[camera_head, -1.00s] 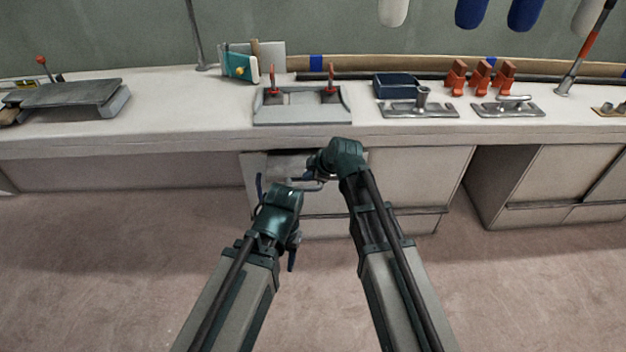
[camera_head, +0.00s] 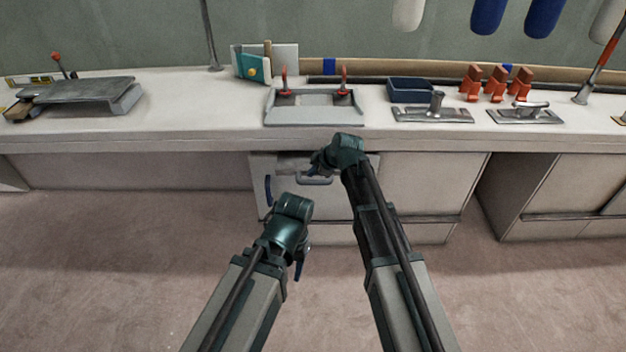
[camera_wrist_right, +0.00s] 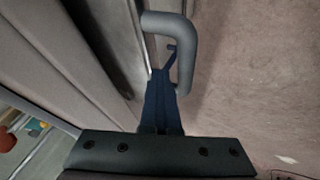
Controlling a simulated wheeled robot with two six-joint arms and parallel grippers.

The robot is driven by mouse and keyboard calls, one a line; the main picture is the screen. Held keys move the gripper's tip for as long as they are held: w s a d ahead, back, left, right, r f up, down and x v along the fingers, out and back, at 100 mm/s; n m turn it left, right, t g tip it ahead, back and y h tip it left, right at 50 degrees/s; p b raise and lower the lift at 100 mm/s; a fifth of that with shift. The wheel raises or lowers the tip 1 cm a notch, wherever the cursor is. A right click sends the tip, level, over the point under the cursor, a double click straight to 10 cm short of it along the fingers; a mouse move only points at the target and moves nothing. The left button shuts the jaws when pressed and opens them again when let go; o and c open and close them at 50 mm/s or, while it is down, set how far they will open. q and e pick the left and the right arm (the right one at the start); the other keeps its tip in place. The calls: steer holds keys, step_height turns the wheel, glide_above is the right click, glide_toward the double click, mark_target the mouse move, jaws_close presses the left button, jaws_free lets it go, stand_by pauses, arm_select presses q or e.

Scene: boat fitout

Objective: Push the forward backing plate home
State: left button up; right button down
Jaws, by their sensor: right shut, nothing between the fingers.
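I cannot single out the forward backing plate with certainty. Below the counter, a pale drawer front (camera_head: 338,198) carries a grey bar handle (camera_head: 316,181), with a grey surface (camera_head: 292,162) just above it. My right gripper (camera_head: 313,170) is at the handle. In the right wrist view, its dark blue fingers (camera_wrist_right: 162,92) are shut and empty beside the grey handle (camera_wrist_right: 184,48); I cannot tell whether they touch it. My left gripper (camera_head: 299,262) hangs lower left, before the drawer; its jaw opening is unclear. Two metal plates with fittings (camera_head: 432,116) (camera_head: 525,116) lie on the counter.
The counter (camera_head: 200,115) holds a grey frame with red levers (camera_head: 314,121), a dark blue tray (camera_head: 409,92), several orange pieces (camera_head: 495,84) and a metal stand (camera_head: 80,92). A dark blue upright piece (camera_head: 268,189) shows at the drawer's left. The carpet (camera_head: 120,260) is clear.

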mark_target(309, 159)
steer(key=w, duration=0.7)
steer(key=shift+w, duration=0.2)
steer(key=shift+r, duration=0.1)
arm_select(q)
steer(key=shift+r, duration=0.15)
arm_select(e)
steer(key=shift+r, duration=0.1)
